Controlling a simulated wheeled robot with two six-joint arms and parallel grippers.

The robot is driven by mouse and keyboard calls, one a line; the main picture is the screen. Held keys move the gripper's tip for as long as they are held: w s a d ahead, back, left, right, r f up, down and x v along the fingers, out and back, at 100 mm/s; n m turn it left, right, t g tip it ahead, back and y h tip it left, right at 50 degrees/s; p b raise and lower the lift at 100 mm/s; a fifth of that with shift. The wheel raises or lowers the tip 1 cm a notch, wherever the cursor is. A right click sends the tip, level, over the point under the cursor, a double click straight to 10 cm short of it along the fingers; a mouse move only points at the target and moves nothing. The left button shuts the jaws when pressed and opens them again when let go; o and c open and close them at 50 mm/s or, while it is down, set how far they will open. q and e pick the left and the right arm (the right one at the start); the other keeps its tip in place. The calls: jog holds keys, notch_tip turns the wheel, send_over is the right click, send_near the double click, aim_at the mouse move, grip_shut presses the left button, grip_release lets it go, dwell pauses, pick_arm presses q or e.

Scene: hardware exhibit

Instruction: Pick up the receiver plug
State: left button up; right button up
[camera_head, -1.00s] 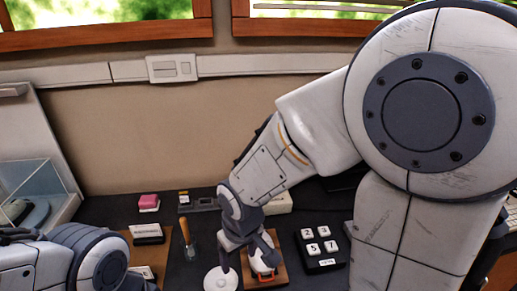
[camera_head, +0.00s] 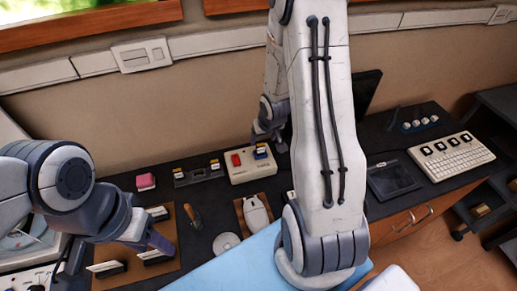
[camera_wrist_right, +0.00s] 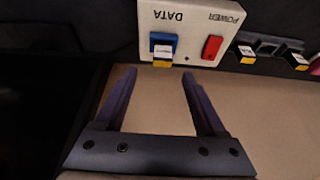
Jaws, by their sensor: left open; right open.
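A cream box (camera_head: 240,172) marked POWER and DATA stands near the wall; it also shows in the right wrist view (camera_wrist_right: 190,14). A red plug or switch (camera_wrist_right: 212,47) sits at POWER and a blue plug (camera_wrist_right: 163,41) with a white and yellow tag sits at DATA. No readable label shows which piece is the receiver plug. My right gripper (camera_wrist_right: 158,80) is open and empty, with the blue plug just beyond its fingertips, roughly centred between them. My left gripper (camera_head: 158,238) is over the left of the desk.
A dark strip (camera_head: 198,175) with yellow-tagged black plugs lies left of the box. A pink block (camera_head: 146,181), a wooden-handled tool (camera_head: 192,214), a white mouse-like item (camera_head: 256,212) and a white disc (camera_head: 226,243) are nearby. A keyboard (camera_head: 450,157) stands at right.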

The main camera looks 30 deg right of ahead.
aim_at(260, 145)
jog(key=shift+a+p+x, duration=0.1)
jog(key=shift+p+x, duration=0.1)
jog(key=shift+x, duration=1.45)
jog(key=shift+a+p+x, duration=0.15)
jog(key=shift+x, duration=1.5)
jog(key=shift+c, duration=0.3)
grip_shut()
